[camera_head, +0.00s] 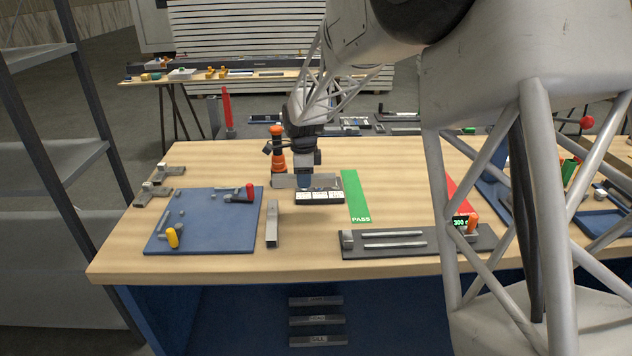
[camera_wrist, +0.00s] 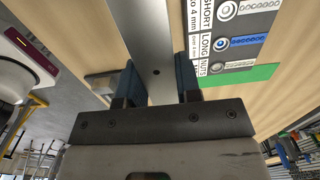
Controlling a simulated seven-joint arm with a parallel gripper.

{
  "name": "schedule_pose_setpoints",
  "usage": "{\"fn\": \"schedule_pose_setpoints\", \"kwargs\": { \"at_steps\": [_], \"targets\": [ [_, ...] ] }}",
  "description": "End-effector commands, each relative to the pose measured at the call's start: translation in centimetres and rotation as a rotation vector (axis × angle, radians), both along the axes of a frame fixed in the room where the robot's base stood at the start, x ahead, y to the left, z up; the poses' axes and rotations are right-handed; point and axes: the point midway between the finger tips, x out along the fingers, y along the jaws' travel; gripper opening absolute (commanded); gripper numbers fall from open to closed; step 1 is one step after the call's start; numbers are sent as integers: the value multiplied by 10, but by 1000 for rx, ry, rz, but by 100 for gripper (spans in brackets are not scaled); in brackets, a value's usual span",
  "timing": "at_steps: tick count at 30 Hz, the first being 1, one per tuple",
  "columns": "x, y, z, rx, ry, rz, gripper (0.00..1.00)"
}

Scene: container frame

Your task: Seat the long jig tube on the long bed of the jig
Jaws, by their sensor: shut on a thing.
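My gripper (camera_head: 304,182) is over the middle of the bench, just behind a small labelled black tray (camera_head: 319,197). In the wrist view its two fingers (camera_wrist: 157,82) are shut on a grey metal tube (camera_wrist: 152,40) with a small hole in its face. In the head view this tube (camera_head: 285,181) runs left to right across the fingers. I cannot tell how far it is above the bench. The jig appears to be the blue plate (camera_head: 205,225) at the left, with small blocks, a red-handled clamp (camera_head: 241,194) and a yellow-handled one (camera_head: 172,236). Its beds are too small to tell apart.
Another grey tube (camera_head: 272,222) lies right of the blue plate. A green PASS strip (camera_head: 355,196) and a dark fixture (camera_head: 400,243) with rods are farther right. Small metal brackets (camera_head: 160,177) sit at the left edge.

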Motion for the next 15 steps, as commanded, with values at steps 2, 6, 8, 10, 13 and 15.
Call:
{"fn": "schedule_pose_setpoints", "kwargs": {
  "at_steps": [2, 6, 8, 10, 13, 15],
  "targets": [
    [11, 20, -1, 0, 0, 4, 6],
    [29, 57, -1, 0, 1, 6, 6],
    [36, 74, -1, 0, 0, 9, 6],
    [45, 94, -2, 0, 0, 9, 6],
    [55, 123, -3, 0, 1, 10, 6],
    [61, 144, -4, 0, 0, 13, 6]
  ]
}}
